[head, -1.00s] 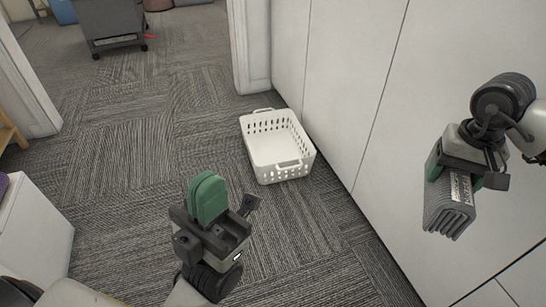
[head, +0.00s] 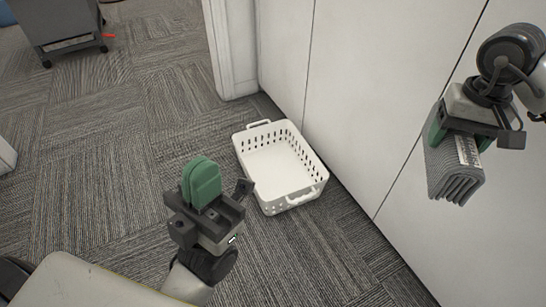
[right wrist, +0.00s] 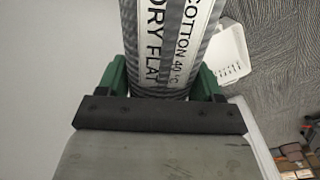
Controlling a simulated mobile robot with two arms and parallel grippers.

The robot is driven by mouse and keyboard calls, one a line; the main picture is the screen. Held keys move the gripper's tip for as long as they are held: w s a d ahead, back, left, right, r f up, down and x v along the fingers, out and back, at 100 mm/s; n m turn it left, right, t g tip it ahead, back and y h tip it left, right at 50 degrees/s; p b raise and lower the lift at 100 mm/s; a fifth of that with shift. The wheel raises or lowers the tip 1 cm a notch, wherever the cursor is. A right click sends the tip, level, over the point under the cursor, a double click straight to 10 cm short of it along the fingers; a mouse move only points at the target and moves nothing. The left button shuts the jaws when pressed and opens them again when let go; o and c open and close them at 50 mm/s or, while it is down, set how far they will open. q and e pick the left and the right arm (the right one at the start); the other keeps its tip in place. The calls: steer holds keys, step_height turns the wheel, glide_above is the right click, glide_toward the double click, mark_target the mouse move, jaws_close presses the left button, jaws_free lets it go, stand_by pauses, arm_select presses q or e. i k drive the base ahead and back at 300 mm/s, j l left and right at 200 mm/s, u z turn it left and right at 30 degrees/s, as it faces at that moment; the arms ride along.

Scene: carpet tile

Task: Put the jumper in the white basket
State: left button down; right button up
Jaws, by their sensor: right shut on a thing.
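The jumper (head: 453,180) is a grey, ribbed, folded bundle with a white printed label. My right gripper (head: 462,135) is shut on its upper end, and the jumper hangs below it in the air. In the right wrist view the jumper (right wrist: 172,40) lies between the green fingers, its label reading cotton, dry flat. The white basket (head: 290,199) stands on the carpet, left of the jumper in the head view; its visible inside is empty. Part of it shows in the right wrist view (right wrist: 228,55). My left gripper (head: 201,183) is empty, its green pads together, left of the basket.
A pale panelled wall (head: 350,90) runs close along the basket's right side. A door frame (head: 232,50) stands behind it. A dark wheeled cabinet (head: 65,22) is far left. Carpet (head: 100,170) is clear left of the basket.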

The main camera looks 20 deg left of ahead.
mark_target(278, 175)
steer(key=i+j, duration=0.2)
steer(key=j, duration=0.15)
steer(key=i+j+z, duration=0.1)
steer(key=j, duration=0.25)
steer(key=i+j, duration=0.3)
steer(key=i+j+z, duration=0.15)
steer(key=j, duration=0.25)
steer(key=i+j, duration=0.2)
steer(key=j, duration=0.15)
steer(key=i+j+z, duration=0.1)
steer(key=j, duration=0.3)
steer(key=i+j, duration=0.25)
steer(key=j+z, duration=0.05)
steer(key=j, duration=0.05)
